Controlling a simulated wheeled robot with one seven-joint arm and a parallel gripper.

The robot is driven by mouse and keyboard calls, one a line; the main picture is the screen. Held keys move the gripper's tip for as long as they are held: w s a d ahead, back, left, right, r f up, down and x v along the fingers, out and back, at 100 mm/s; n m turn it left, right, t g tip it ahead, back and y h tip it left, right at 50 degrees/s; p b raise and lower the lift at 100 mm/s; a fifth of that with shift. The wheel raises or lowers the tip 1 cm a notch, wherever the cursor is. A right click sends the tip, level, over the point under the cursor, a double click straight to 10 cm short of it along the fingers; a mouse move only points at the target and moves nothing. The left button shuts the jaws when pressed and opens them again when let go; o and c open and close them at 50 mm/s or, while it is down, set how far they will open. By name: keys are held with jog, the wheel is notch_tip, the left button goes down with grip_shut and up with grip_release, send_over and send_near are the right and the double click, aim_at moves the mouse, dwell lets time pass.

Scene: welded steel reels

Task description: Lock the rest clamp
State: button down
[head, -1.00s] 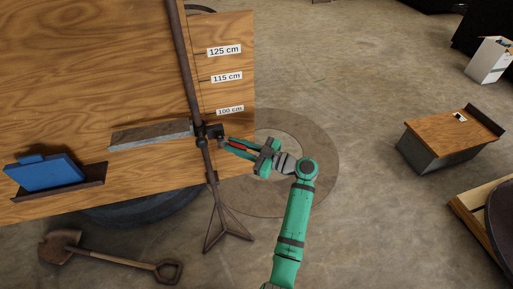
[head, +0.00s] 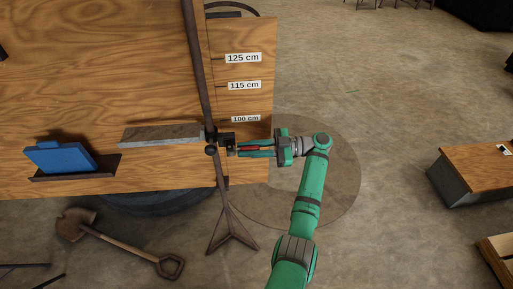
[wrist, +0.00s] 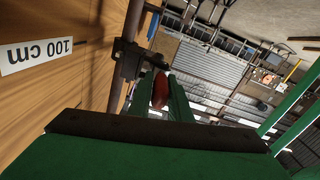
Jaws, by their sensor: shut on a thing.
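A dark rest clamp (head: 222,139) sits on an upright brown steel pole (head: 198,75), just below the 100 cm label. A flat grey rest arm (head: 160,135) reaches left from it. The clamp's red handle (head: 250,149) points right, roughly level. My gripper (head: 242,149) is shut on this handle, with its green fingers on either side. In the wrist view the red handle (wrist: 160,90) shows between the fingers, with the dark clamp (wrist: 130,64) just beyond. The handle's inner end is partly hidden by the fingers.
A wooden board (head: 100,80) with height labels stands behind the pole. A blue object (head: 60,157) rests on a dark ledge at left. A shovel (head: 120,243) lies on the floor near the pole's tripod foot (head: 232,236). The floor right of my arm is clear up to a wood-topped cabinet (head: 465,190).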

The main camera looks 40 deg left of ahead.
jog(key=shift+f, duration=0.1)
dwell(0.4)
jog(key=c, duration=1.6)
grip_release()
jog(key=shift+c, duration=0.2)
jog(key=shift+w, duration=0.15)
jog(key=v, duration=1)
jog(key=shift+w, duration=0.35)
jog(key=shift+d, duration=0.1)
